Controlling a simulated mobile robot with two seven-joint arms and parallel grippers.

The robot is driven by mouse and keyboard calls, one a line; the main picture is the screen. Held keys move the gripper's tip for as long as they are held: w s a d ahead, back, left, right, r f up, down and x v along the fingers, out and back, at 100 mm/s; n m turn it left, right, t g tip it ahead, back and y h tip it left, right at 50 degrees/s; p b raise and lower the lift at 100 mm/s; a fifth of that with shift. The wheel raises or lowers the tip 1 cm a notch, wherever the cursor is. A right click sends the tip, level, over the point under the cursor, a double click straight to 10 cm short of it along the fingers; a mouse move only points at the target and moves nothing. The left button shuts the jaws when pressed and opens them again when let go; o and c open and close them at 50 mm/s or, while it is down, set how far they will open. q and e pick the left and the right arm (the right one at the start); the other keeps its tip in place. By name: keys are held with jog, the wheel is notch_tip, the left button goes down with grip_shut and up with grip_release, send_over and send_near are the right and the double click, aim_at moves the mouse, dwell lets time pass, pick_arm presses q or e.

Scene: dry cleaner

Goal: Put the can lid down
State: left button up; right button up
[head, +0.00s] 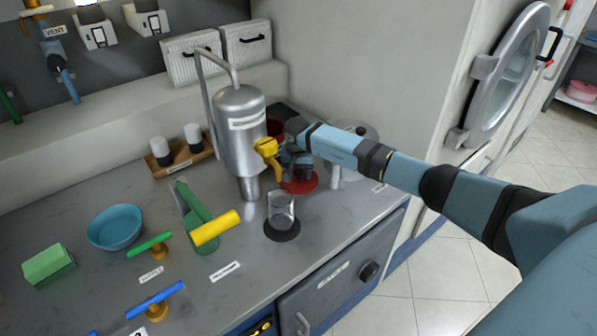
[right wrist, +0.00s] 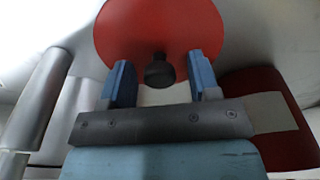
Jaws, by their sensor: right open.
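The can lid is a flat red disc (head: 302,184) with a short black knob, which shows in the right wrist view (right wrist: 160,28). In the head view it appears to lie flat on the counter, right of the steel tank, partly hidden by my right gripper (head: 292,163). In the right wrist view my right gripper (right wrist: 162,80) is open, its blue fingers apart on either side of the black knob (right wrist: 159,72), with visible gaps. A red container (head: 274,128) stands behind, mostly hidden; a red body with a pale label shows in the right wrist view (right wrist: 270,140). My left gripper is not in view.
A steel tank (head: 240,130) with a yellow handle (head: 267,148) stands close left of my right gripper. A glass beaker (head: 282,212) sits on a dark disc in front. A blue bowl (head: 115,228) and green block (head: 48,265) are at left. A wall rises behind.

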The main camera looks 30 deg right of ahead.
aim_at(298, 176)
notch_tip(298, 176, up, 12)
jog(key=s, duration=0.1)
jog(key=shift+a, duration=0.45)
jog(key=shift+f, duration=0.1)
